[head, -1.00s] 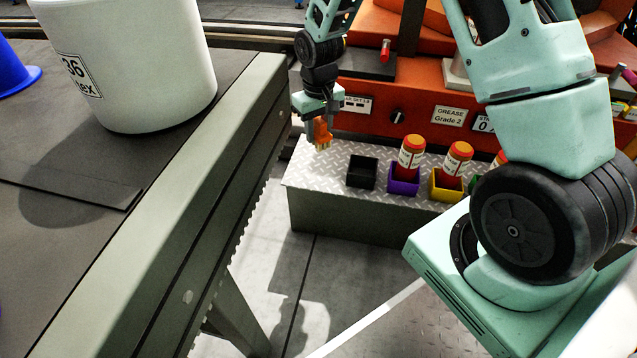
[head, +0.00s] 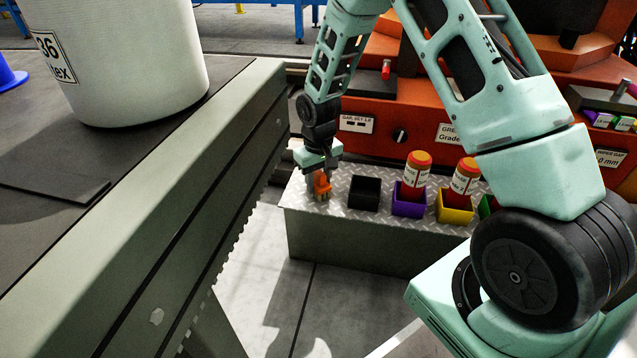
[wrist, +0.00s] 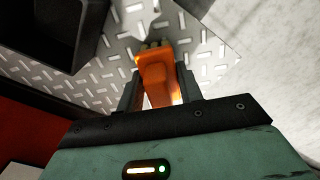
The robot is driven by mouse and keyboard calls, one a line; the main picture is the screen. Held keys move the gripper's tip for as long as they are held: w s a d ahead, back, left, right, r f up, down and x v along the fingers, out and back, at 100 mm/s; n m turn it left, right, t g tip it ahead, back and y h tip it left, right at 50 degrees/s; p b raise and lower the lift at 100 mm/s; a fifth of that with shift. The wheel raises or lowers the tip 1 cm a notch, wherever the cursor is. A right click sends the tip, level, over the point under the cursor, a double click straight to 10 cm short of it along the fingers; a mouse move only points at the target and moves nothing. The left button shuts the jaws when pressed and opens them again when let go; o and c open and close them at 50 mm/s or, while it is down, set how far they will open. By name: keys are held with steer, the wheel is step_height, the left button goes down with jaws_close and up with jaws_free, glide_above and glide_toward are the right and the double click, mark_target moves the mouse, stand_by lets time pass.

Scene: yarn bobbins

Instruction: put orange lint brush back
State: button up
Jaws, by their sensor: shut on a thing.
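The orange lint brush (head: 322,186) is between the fingers of my gripper (head: 321,180), which is shut on it. In the head view it hangs with its bristle end down, just above or at the diamond-plate shelf (head: 312,204), left of the black bin (head: 364,193). I cannot tell whether it touches the plate. In the wrist view my gripper (wrist: 158,88) has one finger on each side of the orange brush (wrist: 156,75). Its pale bristle end points away over the plate (wrist: 95,72). The black bin (wrist: 68,35) shows at upper left there and looks empty in the head view.
The orange machine (head: 385,148) rises behind the shelf. A dark table (head: 225,115) with a white drum (head: 125,60) is at left.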

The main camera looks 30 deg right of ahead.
mark_target(319, 172)
steer(key=o, duration=1)
steer(key=shift+f, duration=0.1)
steer(key=shift+c, duration=0.2)
step_height(319, 172, up, 12)
steer(key=p, duration=0.8)
